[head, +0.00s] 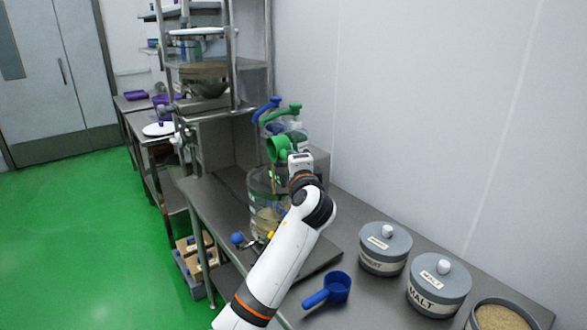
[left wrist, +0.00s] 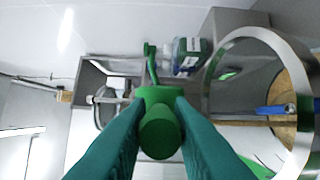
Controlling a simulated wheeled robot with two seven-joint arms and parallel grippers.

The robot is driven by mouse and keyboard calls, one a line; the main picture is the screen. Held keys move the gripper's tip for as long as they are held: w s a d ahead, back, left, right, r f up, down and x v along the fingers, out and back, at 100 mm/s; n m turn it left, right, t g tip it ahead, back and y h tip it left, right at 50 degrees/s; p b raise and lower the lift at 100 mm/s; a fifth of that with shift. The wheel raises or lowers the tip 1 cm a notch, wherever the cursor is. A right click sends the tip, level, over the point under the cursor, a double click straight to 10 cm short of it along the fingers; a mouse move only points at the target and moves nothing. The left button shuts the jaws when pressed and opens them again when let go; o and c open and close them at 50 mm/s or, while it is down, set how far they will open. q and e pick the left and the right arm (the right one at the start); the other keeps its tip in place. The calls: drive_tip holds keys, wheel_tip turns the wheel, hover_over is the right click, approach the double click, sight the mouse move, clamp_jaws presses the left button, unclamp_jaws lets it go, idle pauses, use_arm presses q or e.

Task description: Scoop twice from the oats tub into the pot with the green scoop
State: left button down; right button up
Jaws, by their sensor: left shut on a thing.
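My left gripper (head: 300,160) is shut on the green scoop (head: 277,149), raised above and beside a clear, steel-rimmed vessel, probably the pot (head: 257,190). In the left wrist view the scoop (left wrist: 160,125) sits between my green fingers (left wrist: 160,140). The pot's rim (left wrist: 213,65) is to its right, apart from the scoop. Tan material lies low inside the pot, and a blue-handled thing (left wrist: 272,110) shows across it. I cannot tell whether the scoop holds anything. An open tub of tan grain (head: 502,318), possibly the oats tub, is cut off at bottom right. My right gripper is not in view.
Two lidded grey canisters (head: 385,247) (head: 438,284) stand at right, one labelled MALT. Upright blue and green handles (head: 282,114) and a steel shelf rack (head: 235,60) are behind the pot.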

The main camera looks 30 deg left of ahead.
use_arm(q)
drive_tip(key=shift+f+n+y+b, duration=0.3)
drive_tip(key=shift+n+b, duration=0.7)
drive_tip(key=shift+b, duration=0.7)
drive_tip(key=shift+r+n+b, duration=0.1)
drive_tip(key=shift+n+b, duration=0.2)
drive_tip(key=shift+b, duration=0.1)
idle(0.5)
